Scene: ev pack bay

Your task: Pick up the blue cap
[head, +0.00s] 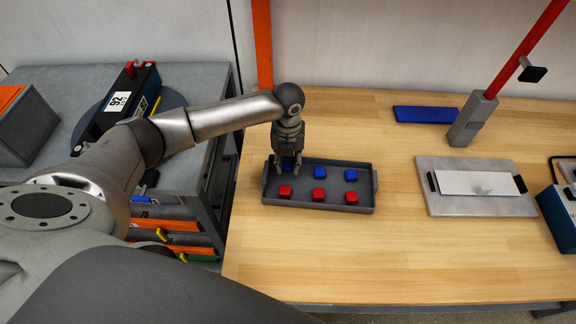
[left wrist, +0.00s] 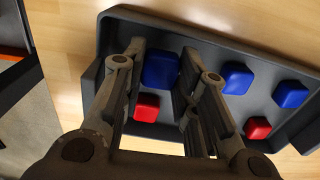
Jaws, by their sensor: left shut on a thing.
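A grey tray (head: 336,205) on the wooden bench holds a back row of blue caps and a front row of red caps. My left gripper (head: 288,168) reaches down into the tray's left end, shut on the leftmost blue cap (left wrist: 160,70). In the left wrist view that cap sits between the two fingers (left wrist: 158,92). The middle blue cap (head: 320,174) and the right blue cap (head: 350,175) stand free beside it. I cannot tell whether the held cap touches the tray floor. My right gripper is not in view.
The red caps are left (head: 285,191), middle (head: 319,195) and right (head: 351,197). A board with a white plate (head: 478,184) lies to the right, behind it a grey post (head: 472,118) with a red arm. The bench front is clear. A grey cart (head: 200,90) stands left.

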